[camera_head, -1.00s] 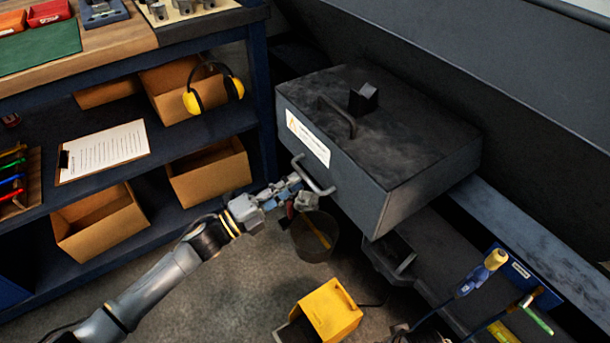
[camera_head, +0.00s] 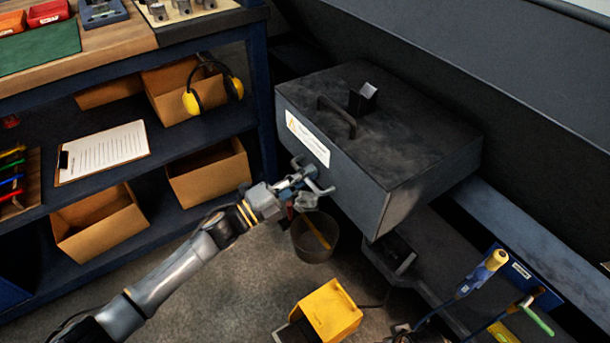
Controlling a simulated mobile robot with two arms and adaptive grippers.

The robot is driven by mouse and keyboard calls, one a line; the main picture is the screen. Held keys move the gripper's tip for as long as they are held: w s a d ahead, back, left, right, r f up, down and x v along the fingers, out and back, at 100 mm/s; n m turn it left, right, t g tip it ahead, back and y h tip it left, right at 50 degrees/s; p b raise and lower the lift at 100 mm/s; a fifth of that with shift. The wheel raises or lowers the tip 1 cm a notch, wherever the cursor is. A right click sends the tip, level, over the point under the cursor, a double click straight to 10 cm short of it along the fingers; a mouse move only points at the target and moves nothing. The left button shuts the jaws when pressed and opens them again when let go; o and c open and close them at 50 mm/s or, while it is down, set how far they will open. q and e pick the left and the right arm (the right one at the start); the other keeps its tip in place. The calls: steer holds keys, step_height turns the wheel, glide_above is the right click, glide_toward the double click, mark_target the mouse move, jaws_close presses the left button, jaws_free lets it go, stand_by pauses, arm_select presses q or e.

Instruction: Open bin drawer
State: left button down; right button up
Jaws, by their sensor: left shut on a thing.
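The bin drawer (camera_head: 360,197) is a large dark grey box at the base of the machine. Its front carries a white warning label (camera_head: 308,139) and a grey bow handle (camera_head: 316,173). A second dark handle (camera_head: 337,116) and a small black block (camera_head: 364,97) are on its top. My left gripper (camera_head: 306,187) is at the front handle, shut on it; the fingers partly hide the handle. My right gripper is not in view.
A round bucket (camera_head: 314,247) stands on the floor just below my left gripper. A yellow box (camera_head: 330,309) is on the floor nearer. A blue shelf unit with cardboard boxes (camera_head: 209,178) stands left. Some grey floor (camera_head: 235,293) is clear between them.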

arm_select(q)
steer(key=shift+s+a, duration=0.1)
steer(key=shift+a, duration=0.1)
steer(key=r+p+v, duration=0.3)
steer(key=r+v, duration=0.1)
steer(key=v, duration=1.6)
steer(key=shift+v, duration=0.75)
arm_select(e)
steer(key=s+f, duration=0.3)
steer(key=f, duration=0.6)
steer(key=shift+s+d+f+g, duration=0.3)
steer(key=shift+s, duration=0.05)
arm_select(q)
steer(key=shift+s+d+f, duration=0.1)
steer(key=c, duration=1.7)
jaws_free()
steer(key=shift+c, duration=0.2)
